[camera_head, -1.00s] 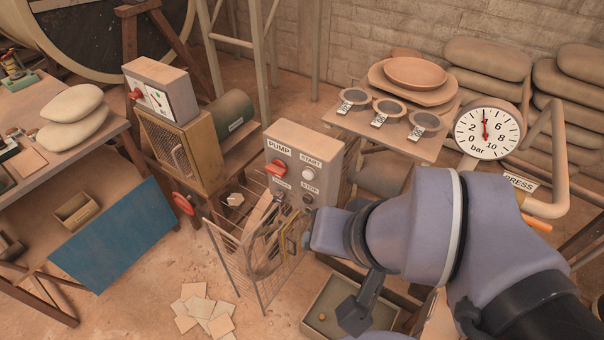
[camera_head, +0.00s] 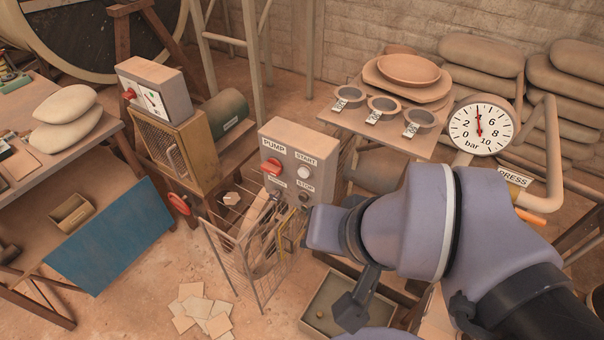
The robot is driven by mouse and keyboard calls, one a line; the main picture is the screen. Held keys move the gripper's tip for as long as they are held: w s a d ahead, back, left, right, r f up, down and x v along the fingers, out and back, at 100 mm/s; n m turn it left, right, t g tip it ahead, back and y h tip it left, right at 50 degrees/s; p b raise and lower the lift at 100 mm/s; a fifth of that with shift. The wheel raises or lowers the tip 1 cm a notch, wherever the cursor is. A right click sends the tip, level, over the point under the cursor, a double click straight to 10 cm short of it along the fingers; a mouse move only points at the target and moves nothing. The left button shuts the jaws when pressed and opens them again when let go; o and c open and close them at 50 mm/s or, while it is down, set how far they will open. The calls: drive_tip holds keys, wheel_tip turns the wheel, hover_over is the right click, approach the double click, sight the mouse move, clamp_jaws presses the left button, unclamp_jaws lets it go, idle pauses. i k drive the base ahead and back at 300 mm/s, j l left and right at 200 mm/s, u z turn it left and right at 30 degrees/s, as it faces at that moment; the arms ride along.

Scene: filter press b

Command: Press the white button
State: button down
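The white button (camera_head: 303,172) is a small round knob under the START label on the grey pump control box (camera_head: 288,141). It is unobstructed and nothing touches it. My gripper (camera_head: 292,232), at the end of my purple-grey arm, is below and in front of the box, near a wire basket. It looks apart from the white button. Its fingers are small and confused with the yellow and wire parts behind, so I cannot tell whether they are open.
A red PUMP knob (camera_head: 271,167) is left of the white button, and a dark STOP button (camera_head: 304,197) is below it. The wire basket (camera_head: 238,265) stands in front of the box. A pressure gauge (camera_head: 479,128) and a table with bowls (camera_head: 357,128) are to the right.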

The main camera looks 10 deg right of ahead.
sight(303, 172)
drive_tip(key=j+z, duration=0.1)
drive_tip(key=j, duration=0.3)
drive_tip(key=k+j+z, duration=0.1)
drive_tip(key=j, duration=0.3)
drive_tip(key=k+j+z, duration=0.1)
drive_tip(key=j, duration=0.3)
drive_tip(key=k+j+z, duration=0.1)
drive_tip(key=j, duration=0.3)
